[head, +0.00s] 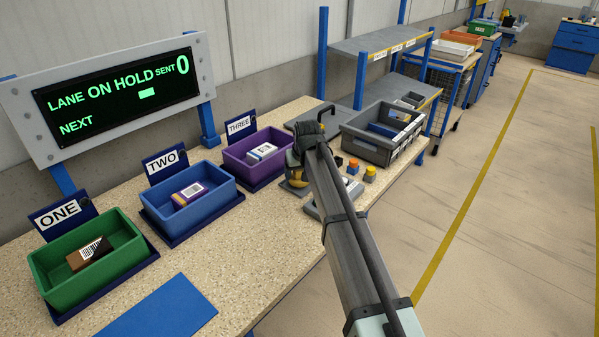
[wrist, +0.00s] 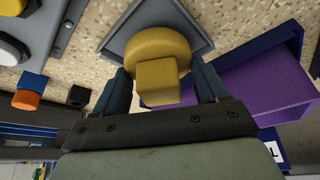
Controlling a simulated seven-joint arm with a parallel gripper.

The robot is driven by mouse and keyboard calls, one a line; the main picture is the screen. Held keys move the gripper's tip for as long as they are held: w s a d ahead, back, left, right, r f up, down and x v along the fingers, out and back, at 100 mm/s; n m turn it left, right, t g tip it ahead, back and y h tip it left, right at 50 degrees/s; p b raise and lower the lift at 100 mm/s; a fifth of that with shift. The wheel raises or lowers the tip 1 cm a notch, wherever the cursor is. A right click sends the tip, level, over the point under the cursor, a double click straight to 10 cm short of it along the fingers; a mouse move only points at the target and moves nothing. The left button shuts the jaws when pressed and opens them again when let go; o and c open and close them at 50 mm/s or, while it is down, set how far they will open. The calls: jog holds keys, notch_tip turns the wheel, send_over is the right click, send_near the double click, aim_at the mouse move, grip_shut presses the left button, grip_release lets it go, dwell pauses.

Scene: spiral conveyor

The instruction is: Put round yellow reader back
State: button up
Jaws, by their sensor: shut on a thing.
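The round yellow reader (wrist: 180,48) has a square grip block, and my gripper (wrist: 160,78) is shut on it with one finger on each side. In the wrist view it lies over a grey square holder (wrist: 116,36); I cannot tell whether it touches it. In the head view only a bit of the yellow reader (head: 297,182) shows beneath my gripper (head: 299,165), which hides most of it and of the holder. They are on the bench just right of the purple bin THREE (head: 258,158).
Green bin ONE (head: 117,265) and blue bin TWO (head: 228,195) each hold a box. The purple bin holds a white box (head: 262,152). Small orange (head: 353,166) and yellow (head: 370,173) pieces and a grey crate (head: 375,151) stand close on the right. A screen (head: 118,92) reads LANE ON HOLD, SENT 0.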

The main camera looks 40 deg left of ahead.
jog(key=shift+f, duration=0.65)
jog(key=o, duration=1.2)
jog(key=shift+o, duration=0.2)
jog(key=v, duration=1.4)
jog(key=shift+f, duration=0.1)
